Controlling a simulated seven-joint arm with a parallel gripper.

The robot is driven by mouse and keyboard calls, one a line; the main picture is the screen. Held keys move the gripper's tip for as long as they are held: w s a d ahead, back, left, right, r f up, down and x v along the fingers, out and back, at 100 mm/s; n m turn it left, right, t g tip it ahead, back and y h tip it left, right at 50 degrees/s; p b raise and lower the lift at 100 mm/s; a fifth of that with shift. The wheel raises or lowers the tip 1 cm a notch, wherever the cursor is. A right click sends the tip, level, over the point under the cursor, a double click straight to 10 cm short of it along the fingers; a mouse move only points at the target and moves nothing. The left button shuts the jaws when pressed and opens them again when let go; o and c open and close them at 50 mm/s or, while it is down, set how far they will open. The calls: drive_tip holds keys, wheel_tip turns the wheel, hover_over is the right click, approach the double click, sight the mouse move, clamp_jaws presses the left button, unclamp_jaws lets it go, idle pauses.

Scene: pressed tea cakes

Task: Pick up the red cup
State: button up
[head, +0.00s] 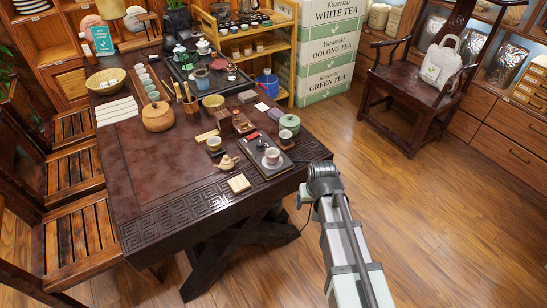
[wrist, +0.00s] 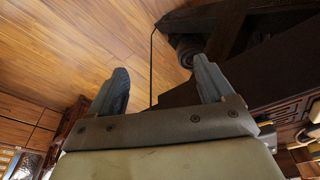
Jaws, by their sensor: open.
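My gripper (head: 303,197) hangs beside the front right edge of the dark carved table (head: 150,180) in the head view. In the wrist view the two fingers of my gripper (wrist: 160,78) are spread apart with nothing between them. A small reddish cup-like vessel (head: 219,64) stands on the dark tea tray at the far part of the table; it is too small to be sure it is the red cup. No red cup shows clearly in the wrist view. My gripper is well apart from the vessel.
The table's front left is bare. Wooden chairs (head: 75,195) line its left side.

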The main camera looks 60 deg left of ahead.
drive_tip(key=n+y, duration=0.2)
approach(272, 153)
drive_tip(key=s+d, duration=0.2)
drive_tip(key=d, duration=0.3)
drive_tip(key=a+r, duration=0.4)
drive_tip(key=r, duration=0.3)
drive_tip(key=shift+m+h, duration=0.4)
drive_tip(key=shift+h, duration=0.1)
drive_tip(key=x, duration=0.9)
drive_tip(key=d+x, duration=0.1)
drive_tip(key=x, duration=0.4)
drive_tip(key=shift+w+f, duration=0.3)
drive_tip(key=shift+f, duration=0.2)
drive_tip(key=shift+c, duration=0.2)
drive_tip(key=c, duration=1)
drive_tip(key=shift+r, duration=0.15)
